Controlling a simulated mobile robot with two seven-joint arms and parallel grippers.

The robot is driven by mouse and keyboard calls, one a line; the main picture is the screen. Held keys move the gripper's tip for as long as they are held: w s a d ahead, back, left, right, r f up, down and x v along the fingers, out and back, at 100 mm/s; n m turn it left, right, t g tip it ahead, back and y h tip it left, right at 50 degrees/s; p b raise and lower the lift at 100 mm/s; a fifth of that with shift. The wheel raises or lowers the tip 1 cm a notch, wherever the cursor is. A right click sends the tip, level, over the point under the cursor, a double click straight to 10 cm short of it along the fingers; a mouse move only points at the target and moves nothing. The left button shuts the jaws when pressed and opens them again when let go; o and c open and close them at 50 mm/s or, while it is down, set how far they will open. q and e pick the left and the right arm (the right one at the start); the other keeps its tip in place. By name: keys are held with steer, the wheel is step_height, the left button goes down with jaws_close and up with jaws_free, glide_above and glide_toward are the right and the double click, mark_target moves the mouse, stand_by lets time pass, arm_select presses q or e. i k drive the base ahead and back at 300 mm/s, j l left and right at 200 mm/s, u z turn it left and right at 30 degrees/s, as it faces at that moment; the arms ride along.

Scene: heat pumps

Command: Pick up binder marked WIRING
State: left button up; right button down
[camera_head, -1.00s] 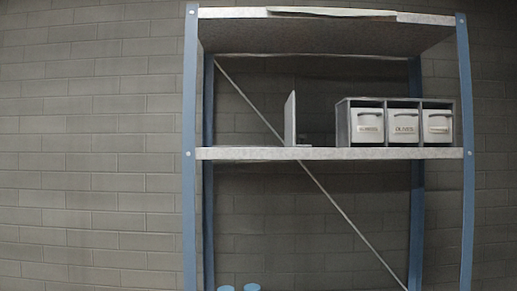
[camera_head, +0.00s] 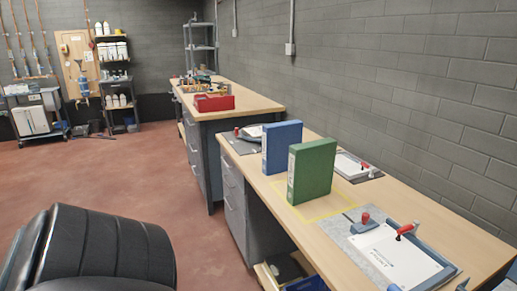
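A blue binder (camera_head: 283,146) and a green binder (camera_head: 313,171) stand upright side by side on the wooden desk (camera_head: 420,205) at the right. The green one is nearer to me, and each has a pale label on its narrow spine. The writing on the labels is too small to read, so I cannot tell which is marked WIRING. Neither of my grippers is in view.
A red bin (camera_head: 214,102) sits on the farther bench. The red floor (camera_head: 120,180) between is open.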

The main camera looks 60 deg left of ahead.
mark_target(277, 137)
steer(key=u, duration=1.7)
steer(key=i+j, duration=0.45)
steer(key=i+j+u, duration=0.05)
steer(key=i, duration=0.05)
